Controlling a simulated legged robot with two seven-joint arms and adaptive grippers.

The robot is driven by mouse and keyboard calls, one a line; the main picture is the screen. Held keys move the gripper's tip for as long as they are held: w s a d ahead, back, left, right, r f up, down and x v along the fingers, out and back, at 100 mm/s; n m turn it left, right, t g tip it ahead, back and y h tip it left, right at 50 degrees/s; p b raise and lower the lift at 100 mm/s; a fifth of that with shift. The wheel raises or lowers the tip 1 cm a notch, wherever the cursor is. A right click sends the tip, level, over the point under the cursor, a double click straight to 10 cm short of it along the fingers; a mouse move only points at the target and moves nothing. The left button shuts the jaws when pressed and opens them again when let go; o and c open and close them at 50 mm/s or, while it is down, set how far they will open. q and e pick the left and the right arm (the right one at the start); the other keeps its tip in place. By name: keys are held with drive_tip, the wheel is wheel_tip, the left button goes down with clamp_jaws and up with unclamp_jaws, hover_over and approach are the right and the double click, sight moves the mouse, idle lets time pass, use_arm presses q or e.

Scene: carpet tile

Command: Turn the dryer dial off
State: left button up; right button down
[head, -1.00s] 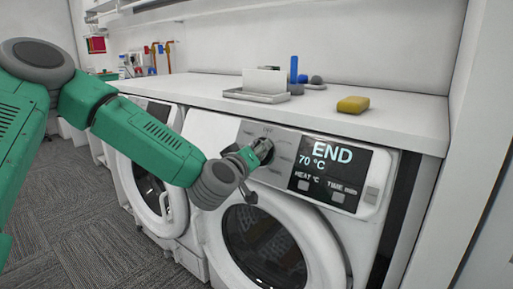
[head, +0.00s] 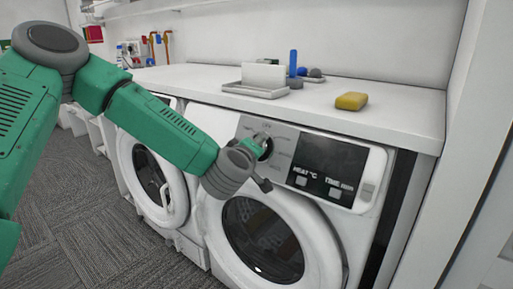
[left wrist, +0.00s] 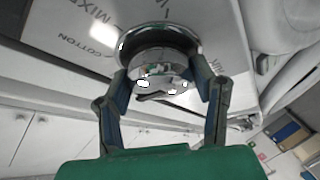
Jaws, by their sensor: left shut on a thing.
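The dryer (head: 345,240) is the white front-loader on the right. Its dial (head: 265,145) sits on the grey part of the panel, mostly hidden by my left gripper (head: 262,147) in the head view. In the left wrist view the round metallic dial (left wrist: 160,65) is between the two fingers of my left gripper (left wrist: 160,90), which is shut on it. The display (head: 333,162) is dark, with only the labels HEAT °C and TIME min showing. The printed word COTTON shows beside the dial in the wrist view. My right gripper is not in view.
A second white machine (head: 150,175) stands to the left of the dryer. The white counter (head: 400,118) above holds a yellow sponge (head: 351,101), a tray (head: 256,90) and a blue bottle (head: 293,63). The carpet floor (head: 70,210) in front is clear.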

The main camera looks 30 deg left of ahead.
use_arm(q)
drive_tip(key=shift+a, duration=0.15)
drive_tip(key=o, duration=1.2)
drive_tip(key=shift+c, duration=0.2)
drive_tip(key=shift+a, duration=0.1)
drive_tip(key=v, duration=1.2)
drive_tip(key=shift+a+f, duration=0.1)
